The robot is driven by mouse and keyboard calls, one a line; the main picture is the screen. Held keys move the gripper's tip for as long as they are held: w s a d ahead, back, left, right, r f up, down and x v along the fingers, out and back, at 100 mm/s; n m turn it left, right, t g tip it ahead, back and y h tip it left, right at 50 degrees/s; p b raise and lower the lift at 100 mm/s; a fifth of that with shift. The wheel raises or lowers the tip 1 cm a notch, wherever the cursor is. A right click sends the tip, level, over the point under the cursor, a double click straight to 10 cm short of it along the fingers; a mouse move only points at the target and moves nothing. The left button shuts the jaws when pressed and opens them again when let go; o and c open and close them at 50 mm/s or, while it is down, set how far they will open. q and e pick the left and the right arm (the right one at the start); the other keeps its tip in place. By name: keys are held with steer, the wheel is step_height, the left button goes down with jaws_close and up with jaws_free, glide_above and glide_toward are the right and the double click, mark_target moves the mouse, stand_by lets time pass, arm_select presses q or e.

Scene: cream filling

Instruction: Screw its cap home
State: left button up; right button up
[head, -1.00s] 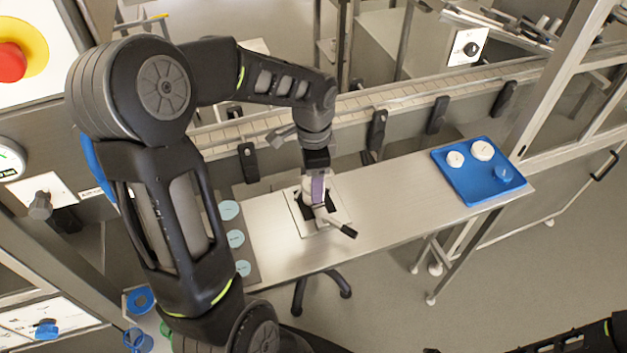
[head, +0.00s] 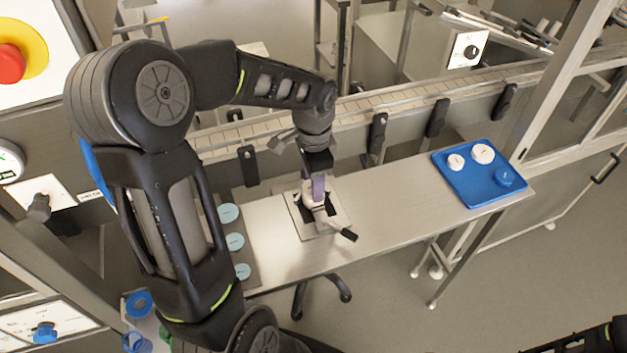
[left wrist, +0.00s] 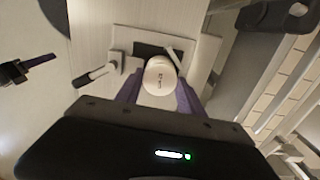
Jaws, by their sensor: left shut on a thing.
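A white jar or its cap stands in a clamp fixture with a dark-handled lever (head: 343,234) on a pale plate (head: 330,231) on the steel bench. My left gripper (head: 317,190) reaches down over the fixture, its purple fingers shut on the white cap. In the left wrist view, the round white cap (left wrist: 159,76) sits between the purple fingers. The joint between cap and jar is hidden, so I cannot tell how tightly it sits.
A blue tray (head: 458,188) at the bench's right end holds two white lids (head: 483,152) and a blue one (head: 506,176). A grey mat with pale teal discs (head: 235,241) lies left of the fixture. A conveyor (head: 400,100) runs behind. The bench between fixture and tray is clear.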

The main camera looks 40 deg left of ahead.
arm_select(q)
steer(key=o, duration=0.6)
steer(key=c, duration=0.6)
steer(key=m+p, duration=0.1)
steer(key=m, duration=0.2)
steer(key=shift+r+m+p, duration=0.1)
steer(key=shift+m+p, duration=0.2)
steer(key=shift+m, duration=0.1)
steer(key=shift+c, duration=0.3)
steer(key=shift+m, duration=1)
steer(key=m+p, duration=0.2)
steer(key=m, duration=0.2)
steer(key=shift+m+p, duration=0.5)
steer(key=shift+m, duration=0.4)
